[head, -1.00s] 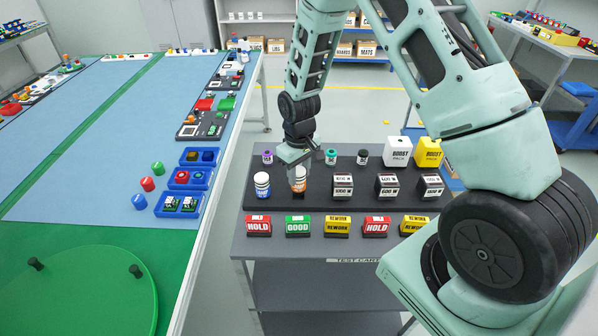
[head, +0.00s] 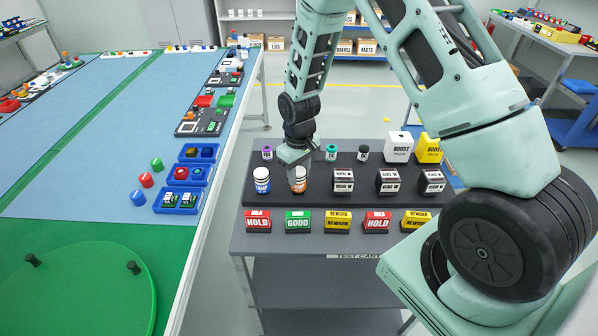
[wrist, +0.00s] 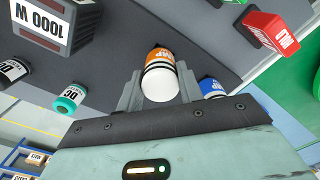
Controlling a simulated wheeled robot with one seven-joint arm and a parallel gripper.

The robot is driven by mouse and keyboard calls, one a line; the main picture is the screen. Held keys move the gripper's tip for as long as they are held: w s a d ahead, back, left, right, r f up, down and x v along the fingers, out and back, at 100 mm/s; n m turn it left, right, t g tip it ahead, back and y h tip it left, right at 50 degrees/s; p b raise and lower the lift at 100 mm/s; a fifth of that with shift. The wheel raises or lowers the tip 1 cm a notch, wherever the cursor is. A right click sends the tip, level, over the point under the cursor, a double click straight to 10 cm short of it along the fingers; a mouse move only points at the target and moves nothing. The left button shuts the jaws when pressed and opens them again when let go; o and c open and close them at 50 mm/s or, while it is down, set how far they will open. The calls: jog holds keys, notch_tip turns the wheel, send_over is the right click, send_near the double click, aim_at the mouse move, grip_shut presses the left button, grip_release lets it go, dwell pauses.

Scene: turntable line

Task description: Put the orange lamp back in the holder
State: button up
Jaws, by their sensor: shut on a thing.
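The orange lamp (head: 299,182) is a white-capped cylinder with an orange label, on the black board (head: 310,201) of the test cart. My gripper (head: 298,166) is above it with its fingers around its top. In the wrist view the lamp (wrist: 159,77) sits between the two fingers (wrist: 160,88), its white end towards the camera. The lamp's lower end and the holder under it are hidden, so I cannot tell whether it is seated. A blue-labelled lamp (head: 262,181) stands close on the left and also shows in the wrist view (wrist: 211,88).
Several black "W" blocks (head: 343,182) stand right of the lamp. Purple (head: 267,153), teal (head: 331,152) and dark (head: 362,153) small items stand behind. HOLD (head: 257,222) and GOOD (head: 298,222) signs line the cart's front. The green turntable (head: 80,285) is at the left.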

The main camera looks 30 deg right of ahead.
jog(key=shift+f, duration=0.3)
jog(key=o, duration=1.2)
notch_tip(320, 180, up, 18)
jog(key=f+b, duration=0.1)
jog(key=b, duration=0.3)
jog(key=s+a+r+n, duration=0.2)
jog(key=s+a, duration=0.4)
jog(key=a, duration=0.4)
jog(key=s+a+n, duration=0.1)
jog(key=s+a, duration=0.2)
jog(key=s, duration=0.4)
jog(key=s+a+n, duration=0.1)
jog(key=s+a, duration=0.2)
jog(key=s, duration=0.4)
jog(key=s+a+n, duration=0.1)
jog(key=s+a, duration=0.2)
jog(key=s, duration=0.4)
jog(key=shift+s+a+n+y, duration=0.3)
jog(key=shift+a, duration=0.1)
